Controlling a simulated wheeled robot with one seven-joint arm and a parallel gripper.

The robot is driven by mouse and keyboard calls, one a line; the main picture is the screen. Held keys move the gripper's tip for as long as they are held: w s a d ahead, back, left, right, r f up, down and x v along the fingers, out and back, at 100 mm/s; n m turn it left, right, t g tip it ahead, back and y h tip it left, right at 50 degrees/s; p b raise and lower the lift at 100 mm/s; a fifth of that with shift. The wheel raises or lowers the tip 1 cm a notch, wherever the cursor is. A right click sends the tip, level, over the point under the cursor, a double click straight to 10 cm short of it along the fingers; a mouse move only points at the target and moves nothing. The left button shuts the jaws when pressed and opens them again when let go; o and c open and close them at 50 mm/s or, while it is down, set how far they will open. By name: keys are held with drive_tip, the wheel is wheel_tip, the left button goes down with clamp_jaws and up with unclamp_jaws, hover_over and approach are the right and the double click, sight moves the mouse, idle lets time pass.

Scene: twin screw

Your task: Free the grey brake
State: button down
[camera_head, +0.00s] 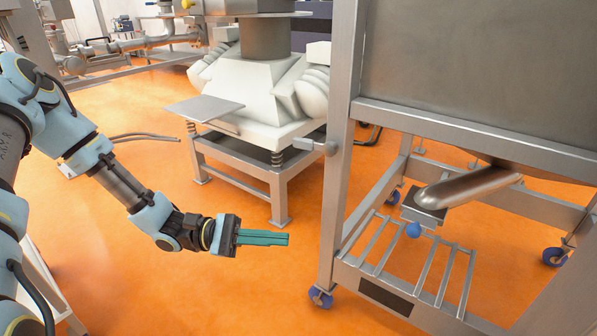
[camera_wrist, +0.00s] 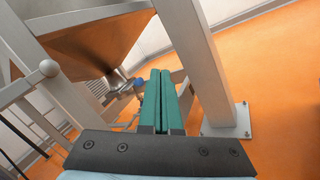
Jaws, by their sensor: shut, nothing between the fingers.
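My gripper (camera_head: 286,239) has long teal fingers, shut and empty. It points right, in front of the near-left post of the steel hopper frame (camera_head: 343,120) and apart from it in the picture. A grey ball-ended lever (camera_head: 330,147) sticks out to the left of that post; it may be the grey brake, but I cannot tell for sure. In the wrist view the fingers (camera_wrist: 160,75) lie side by side in the centre, and a grey ball (camera_wrist: 48,68) on a rod is at the left, away from them.
The frame stands on blue casters (camera_head: 320,297) with a slatted lower rack (camera_head: 400,268). A white machine (camera_head: 260,90) on a steel stand is behind. Orange floor (camera_head: 180,290) around my gripper is clear.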

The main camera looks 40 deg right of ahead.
sight(315, 145)
drive_tip(key=w+d+f+n+t+h+b, duration=0.25)
drive_tip(key=w+d+n+t+h, duration=0.35)
drive_tip(key=n+t, duration=0.6)
drive_tip(key=w+d+f+n+t+h+b, duration=0.1)
drive_tip(key=w+d+f+n+t+h, duration=0.5)
drive_tip(key=n+t, duration=0.6)
drive_tip(key=d+r+m+h+b, duration=0.1)
drive_tip(key=d+r, duration=0.3)
drive_tip(key=r, duration=0.9)
drive_tip(key=shift+w+d+t+b, duration=0.15)
drive_tip(key=shift+d+t+b, duration=0.15)
drive_tip(key=shift+d+b, duration=0.1)
drive_tip(key=shift+r, duration=0.15)
